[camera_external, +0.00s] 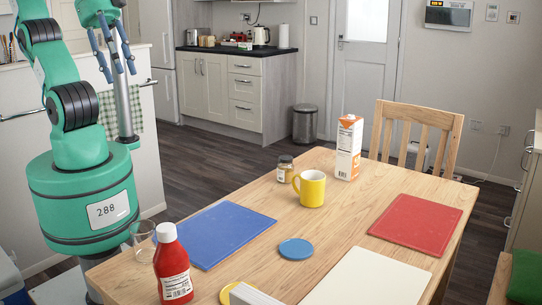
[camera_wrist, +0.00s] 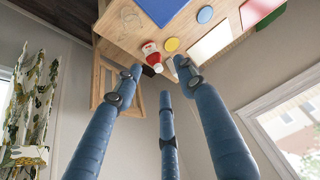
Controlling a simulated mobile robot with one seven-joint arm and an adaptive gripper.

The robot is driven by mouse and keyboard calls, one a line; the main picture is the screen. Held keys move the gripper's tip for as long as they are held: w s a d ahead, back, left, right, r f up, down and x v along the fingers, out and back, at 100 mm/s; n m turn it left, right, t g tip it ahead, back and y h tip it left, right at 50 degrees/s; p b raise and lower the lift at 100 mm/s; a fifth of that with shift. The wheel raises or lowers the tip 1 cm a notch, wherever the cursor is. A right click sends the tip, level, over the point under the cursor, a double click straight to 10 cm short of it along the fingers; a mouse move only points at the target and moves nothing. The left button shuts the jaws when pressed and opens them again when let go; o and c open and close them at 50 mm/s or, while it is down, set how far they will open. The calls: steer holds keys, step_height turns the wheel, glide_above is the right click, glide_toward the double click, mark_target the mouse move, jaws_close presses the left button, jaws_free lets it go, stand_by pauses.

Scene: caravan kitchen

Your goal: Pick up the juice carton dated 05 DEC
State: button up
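A tall orange-and-white juice carton (camera_external: 348,147) stands upright at the far side of the wooden table, behind the yellow mug. Its side print is too small to read, so I cannot tell its date. I cannot make out the carton in the wrist view. My gripper (camera_external: 116,70) is raised at the upper left, well away from the carton and to the left of the table. Its blue fingers are spread apart with nothing between them; they also show in the wrist view (camera_wrist: 162,76).
The table (camera_external: 334,219) holds a yellow mug (camera_external: 312,188), a jar (camera_external: 285,169), a red sauce bottle (camera_external: 173,266), a clear glass (camera_external: 144,241), a blue mat (camera_external: 218,233), a red mat (camera_external: 416,221) and a blue disc (camera_external: 296,249). A chair (camera_external: 446,119) stands behind the carton.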

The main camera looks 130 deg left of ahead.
steer(key=shift+o, duration=0.3)
steer(key=o, duration=1.5)
